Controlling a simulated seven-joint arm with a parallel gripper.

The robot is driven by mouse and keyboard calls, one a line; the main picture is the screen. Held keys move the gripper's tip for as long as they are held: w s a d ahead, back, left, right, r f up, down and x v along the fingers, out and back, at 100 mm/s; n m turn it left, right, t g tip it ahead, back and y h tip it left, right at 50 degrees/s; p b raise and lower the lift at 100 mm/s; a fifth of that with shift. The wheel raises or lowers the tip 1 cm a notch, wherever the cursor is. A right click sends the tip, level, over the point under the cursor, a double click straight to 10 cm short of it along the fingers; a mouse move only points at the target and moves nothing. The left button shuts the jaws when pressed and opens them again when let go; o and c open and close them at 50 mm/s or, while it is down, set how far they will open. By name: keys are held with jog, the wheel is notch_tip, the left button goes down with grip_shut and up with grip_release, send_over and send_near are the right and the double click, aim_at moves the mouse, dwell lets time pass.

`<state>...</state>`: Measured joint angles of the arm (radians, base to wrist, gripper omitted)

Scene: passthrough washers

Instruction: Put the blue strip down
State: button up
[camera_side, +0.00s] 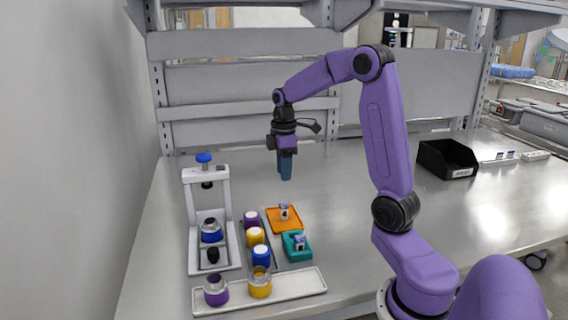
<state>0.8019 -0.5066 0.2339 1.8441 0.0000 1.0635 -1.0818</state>
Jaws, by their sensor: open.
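My gripper (286,175) hangs over the bare back-middle of the bench, pointing down, with blue-grey fingers. It is open, and I see nothing clearly held in it; the gap between the fingers is hard to make out. I cannot pick out a blue strip with certainty. A small white and blue piece (299,242) sits on the teal tray (303,256). A similar small piece (284,211) sits on the orange tray (282,227). Both trays are in front of my gripper and apart from it.
A white press-like stand (189,220) with a blue knob stands at left. A white tray (312,283) in front holds a purple and a yellow jar. A black bin (432,160) stands at right. The bench middle is clear.

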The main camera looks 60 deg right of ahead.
jog(key=s+a+n, duration=0.1)
jog(key=s+a, duration=0.3)
jog(key=a, duration=0.5)
jog(key=s+a+n, duration=0.1)
jog(key=s+a, duration=0.3)
jog(key=a, duration=0.5)
jog(key=s+a+f, duration=0.1)
jog(key=s+a, duration=0.2)
jog(key=s, duration=0.6)
jog(key=s+a+f+n, duration=0.1)
jog(key=s+a, duration=0.3)
jog(key=s, duration=0.4)
jog(key=shift+s+n, duration=0.3)
jog(key=shift+s, duration=0.05)
